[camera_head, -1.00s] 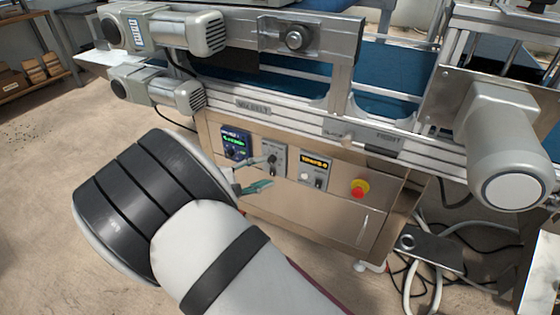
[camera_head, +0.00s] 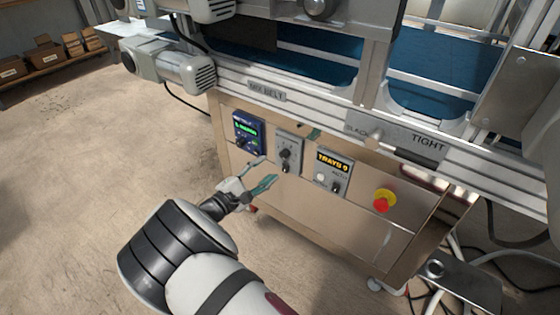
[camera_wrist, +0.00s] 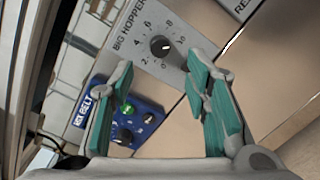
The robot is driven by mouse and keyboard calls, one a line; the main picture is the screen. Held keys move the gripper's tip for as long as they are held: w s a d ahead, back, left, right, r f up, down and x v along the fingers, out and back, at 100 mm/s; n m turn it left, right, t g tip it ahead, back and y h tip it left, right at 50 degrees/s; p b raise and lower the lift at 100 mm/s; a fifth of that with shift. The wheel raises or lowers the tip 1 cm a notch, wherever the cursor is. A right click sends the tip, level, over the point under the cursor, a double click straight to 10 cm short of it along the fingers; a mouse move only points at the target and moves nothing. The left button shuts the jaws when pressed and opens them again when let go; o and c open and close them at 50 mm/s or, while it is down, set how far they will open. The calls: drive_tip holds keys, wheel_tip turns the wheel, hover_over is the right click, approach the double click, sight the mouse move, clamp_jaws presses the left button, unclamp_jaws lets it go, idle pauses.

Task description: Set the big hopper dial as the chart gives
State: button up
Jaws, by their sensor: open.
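The big hopper dial (camera_wrist: 160,46) is a dark round knob on a grey plate (camera_wrist: 183,75) lettered BIG HOPPER, with numbers around it. Its exact setting is too small to read for sure. In the head view the same grey plate (camera_head: 289,143) sits between two other control plates on the cabinet front. My gripper (camera_wrist: 160,76) is open, with teal pads on its fingers, and nothing is between them. In the head view my gripper (camera_head: 268,171) is in front of the lower part of the plate, apparently not touching the knob. No chart can be made out.
The blue mix belt unit (camera_wrist: 126,112) with a lit green display is beside the plate. A yellow-lit tray counter (camera_head: 333,162) and a red stop button (camera_head: 384,201) are to the right. The belt rail (camera_head: 300,107) overhangs the panel. Open floor lies left.

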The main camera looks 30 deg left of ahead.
sight(282, 156)
drive_tip(key=w, duration=0.2)
drive_tip(key=w+b, duration=0.1)
drive_tip(key=w, duration=0.1)
drive_tip(key=w+d, duration=0.1)
drive_tip(key=w, duration=0.2)
drive_tip(key=shift+d+b, duration=0.1)
drive_tip(key=shift+b, duration=0.25)
drive_tip(key=shift+c, duration=0.3)
clamp_jaws()
